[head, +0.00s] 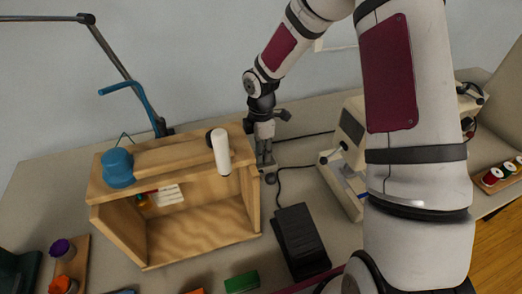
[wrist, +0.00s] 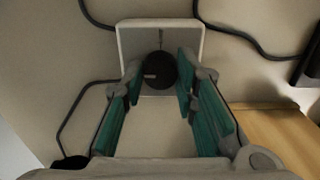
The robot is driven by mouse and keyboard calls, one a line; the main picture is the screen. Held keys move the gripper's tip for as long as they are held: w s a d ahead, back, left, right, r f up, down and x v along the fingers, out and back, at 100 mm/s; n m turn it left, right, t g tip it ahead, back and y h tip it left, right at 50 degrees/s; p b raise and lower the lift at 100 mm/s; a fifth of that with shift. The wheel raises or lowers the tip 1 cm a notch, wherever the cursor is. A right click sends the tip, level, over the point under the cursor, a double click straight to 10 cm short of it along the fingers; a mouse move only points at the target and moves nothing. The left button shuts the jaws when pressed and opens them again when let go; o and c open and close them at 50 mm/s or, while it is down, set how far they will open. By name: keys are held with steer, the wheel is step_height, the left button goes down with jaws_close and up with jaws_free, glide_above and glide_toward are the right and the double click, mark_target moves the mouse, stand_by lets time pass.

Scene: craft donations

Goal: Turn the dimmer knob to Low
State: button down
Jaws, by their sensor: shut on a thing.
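The dimmer knob (wrist: 163,66) is a dark round knob on a pale square dimmer box (wrist: 130,40). A short light mark on the knob points left in the wrist view. My gripper (wrist: 159,74) has its green-padded fingers on both sides of the knob and is shut on it. In the head view, my gripper (head: 265,158) points down behind the right end of the wooden shelf box, and the knob cannot be made out there. I cannot read any setting labels on the dimmer box.
The wooden shelf box (head: 147,262) stands just left of my gripper, with a blue container (head: 117,168) and a white cylinder (head: 220,152) on top. A black pedal (head: 301,242) and a sewing machine (head: 348,150) lie to the right. Dark cords (wrist: 70,115) run around the dimmer.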

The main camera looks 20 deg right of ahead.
steer(key=m, duration=0.4)
steer(key=shift+m, duration=0.3)
steer(key=m, duration=0.4)
steer(key=shift+m, duration=0.3)
steer(key=m, duration=0.4)
steer(key=shift+b, duration=0.35)
steer(key=shift+m, duration=2.2)
steer(key=c, duration=1.2)
jaws_free()
steer(key=shift+c, duration=0.2)
